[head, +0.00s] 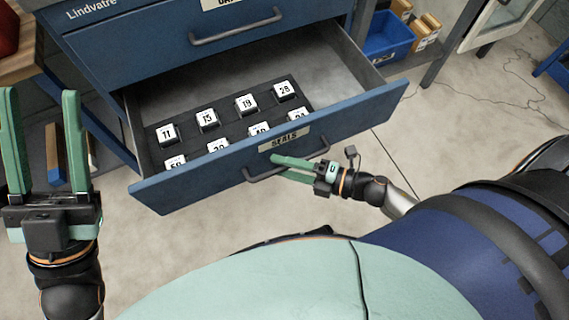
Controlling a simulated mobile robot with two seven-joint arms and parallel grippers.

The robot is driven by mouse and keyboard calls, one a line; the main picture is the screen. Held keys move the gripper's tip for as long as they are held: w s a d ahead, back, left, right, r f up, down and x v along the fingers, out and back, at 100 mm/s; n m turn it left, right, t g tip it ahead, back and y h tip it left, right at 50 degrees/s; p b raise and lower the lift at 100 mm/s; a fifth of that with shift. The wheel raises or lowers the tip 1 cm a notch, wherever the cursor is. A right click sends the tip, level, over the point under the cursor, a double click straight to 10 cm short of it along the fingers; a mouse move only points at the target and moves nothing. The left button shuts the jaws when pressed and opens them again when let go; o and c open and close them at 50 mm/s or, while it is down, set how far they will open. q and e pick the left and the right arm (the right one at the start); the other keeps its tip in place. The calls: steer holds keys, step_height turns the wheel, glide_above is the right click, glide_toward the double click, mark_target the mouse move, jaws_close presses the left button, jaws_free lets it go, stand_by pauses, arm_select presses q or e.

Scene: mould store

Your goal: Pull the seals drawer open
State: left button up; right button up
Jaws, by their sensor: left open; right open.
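The seals drawer (350,134) is a blue drawer with a "SEALS" label (284,141), and it stands pulled out from the cabinet. Inside it, a dark insert (222,119) holds several white numbered blocks; the front row is partly hidden by the drawer front. My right gripper (281,168) is open at the drawer's dark bar handle (262,177), with its green fingers at the bar; I cannot tell whether they touch it. My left gripper (42,137) is open and empty, raised at the left, apart from the drawer.
A shut drawer with a bar handle (236,27) is above the open one. A blue bin (390,38) and small boxes (427,30) stand at the upper right. A wooden bench (18,62) is at the left. Cables lie on the floor at right.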

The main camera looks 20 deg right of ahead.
arm_select(q)
steer(key=w+f+n+y, duration=0.1)
steer(key=w+f+n+y+p, duration=0.1)
steer(key=y, duration=0.1)
steer(key=w+f+n+y+p, duration=0.1)
steer(key=shift+w+a+f+y, duration=0.25)
steer(key=shift+a+y, duration=0.05)
arm_select(e)
steer(key=v, duration=1.2)
steer(key=shift+s, duration=0.2)
steer(key=shift+d+r, duration=0.1)
steer(key=shift+d, duration=0.05)
